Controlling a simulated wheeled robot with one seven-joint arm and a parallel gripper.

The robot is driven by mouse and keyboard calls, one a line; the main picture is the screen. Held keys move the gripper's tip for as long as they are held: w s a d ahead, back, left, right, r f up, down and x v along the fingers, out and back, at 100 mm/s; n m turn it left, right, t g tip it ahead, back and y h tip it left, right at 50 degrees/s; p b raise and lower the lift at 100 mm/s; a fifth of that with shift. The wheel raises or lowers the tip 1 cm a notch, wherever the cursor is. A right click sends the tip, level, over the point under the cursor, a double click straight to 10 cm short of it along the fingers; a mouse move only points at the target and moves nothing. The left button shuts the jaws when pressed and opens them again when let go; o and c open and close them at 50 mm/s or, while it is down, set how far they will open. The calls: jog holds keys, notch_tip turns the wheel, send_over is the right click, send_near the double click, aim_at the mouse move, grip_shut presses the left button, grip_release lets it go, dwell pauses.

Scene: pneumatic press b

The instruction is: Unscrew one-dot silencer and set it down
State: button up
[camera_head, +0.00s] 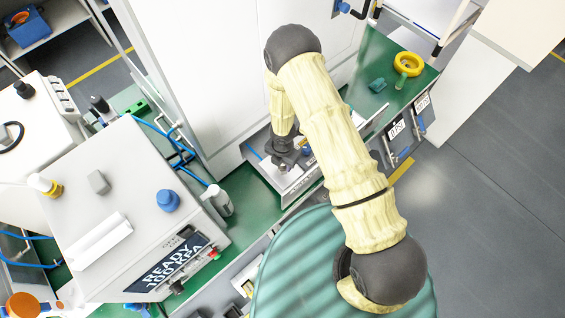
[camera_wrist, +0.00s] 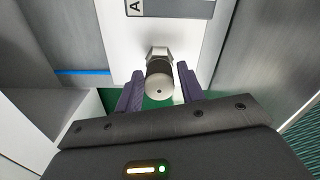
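The silencer (camera_wrist: 159,80) is a short dark-grey cylinder with a paler round end that carries one dark dot. It sticks out of a metal hex fitting (camera_wrist: 158,52) on a pale panel in the wrist view. My gripper (camera_wrist: 160,84) has its two purple fingers on either side of the silencer, with a narrow gap showing at each side. The fingers look open and do not visibly press on it. In the head view my gripper (camera_head: 286,158) is low inside the press opening, and I cannot make out the silencer there.
The tall white press housing (camera_head: 215,85) stands close behind my arm. A grey control box (camera_head: 120,200) with a blue knob and a READY display is at the left. A yellow ring-shaped object (camera_head: 407,64) and a small green block (camera_head: 377,85) lie on the green bench at the right.

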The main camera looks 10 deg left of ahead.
jog(key=c, duration=0.6)
jog(key=shift+o, duration=0.2)
jog(key=shift+n, duration=0.9)
jog(key=shift+n, duration=0.9)
jog(key=shift+n, duration=0.8)
jog(key=shift+s+p, duration=0.1)
jog(key=shift+p, duration=0.2)
